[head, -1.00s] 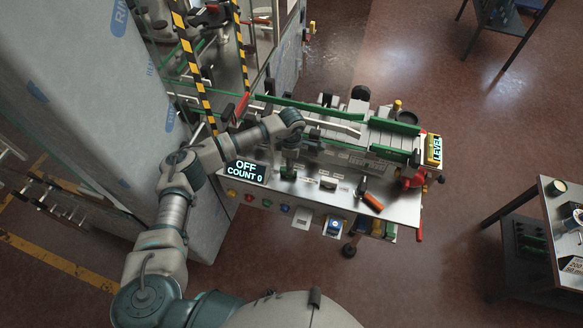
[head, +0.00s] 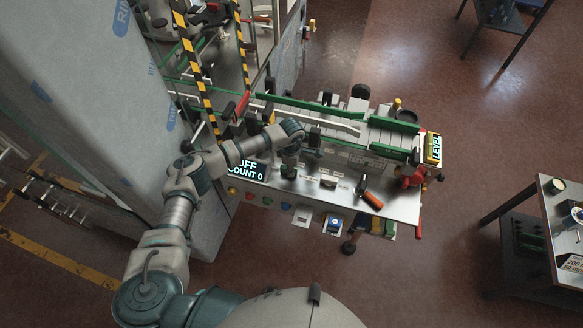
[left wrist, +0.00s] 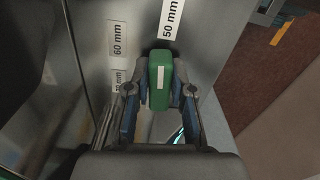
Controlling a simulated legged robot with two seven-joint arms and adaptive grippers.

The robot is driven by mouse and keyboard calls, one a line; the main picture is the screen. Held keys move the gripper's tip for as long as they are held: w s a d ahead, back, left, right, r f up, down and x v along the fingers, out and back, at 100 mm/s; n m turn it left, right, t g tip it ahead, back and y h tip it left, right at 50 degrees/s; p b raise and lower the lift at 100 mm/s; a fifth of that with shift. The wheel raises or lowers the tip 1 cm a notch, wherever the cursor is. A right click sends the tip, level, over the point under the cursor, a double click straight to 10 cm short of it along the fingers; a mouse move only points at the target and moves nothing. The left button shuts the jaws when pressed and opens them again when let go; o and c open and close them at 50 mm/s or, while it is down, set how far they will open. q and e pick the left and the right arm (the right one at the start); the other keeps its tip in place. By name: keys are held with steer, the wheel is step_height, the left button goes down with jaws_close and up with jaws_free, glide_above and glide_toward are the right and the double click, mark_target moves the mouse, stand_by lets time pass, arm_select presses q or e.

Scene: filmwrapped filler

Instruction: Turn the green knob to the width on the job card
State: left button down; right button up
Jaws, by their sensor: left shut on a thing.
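The green knob (left wrist: 159,80) shows in the left wrist view with a white line on top, pointing up the picture toward the 50 mm label (left wrist: 172,18). A 60 mm label (left wrist: 117,38) is to its left, and a third label (left wrist: 119,80), hard to read, is below that. My left gripper (left wrist: 159,100) is shut on the knob, one finger on each side. In the head view my left gripper (head: 288,171) points down at the machine's front panel and mostly hides the knob. I cannot make out which card is the job card. My right gripper is not in view.
A display reading OFF, COUNT 0 (head: 247,170) sits left of the gripper, partly behind my arm. A side table (head: 548,235) stands at the far right.

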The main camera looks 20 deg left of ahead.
arm_select(q)
steer(key=shift+f+m+b, duration=0.15)
steer(key=shift+m+b, duration=0.45)
steer(key=shift+b, duration=0.2)
steer(key=shift+r, duration=0.2)
steer(key=c, duration=1)
jaws_free()
step_height(320, 180, up, 12)
steer(key=shift+w+f, duration=0.1)
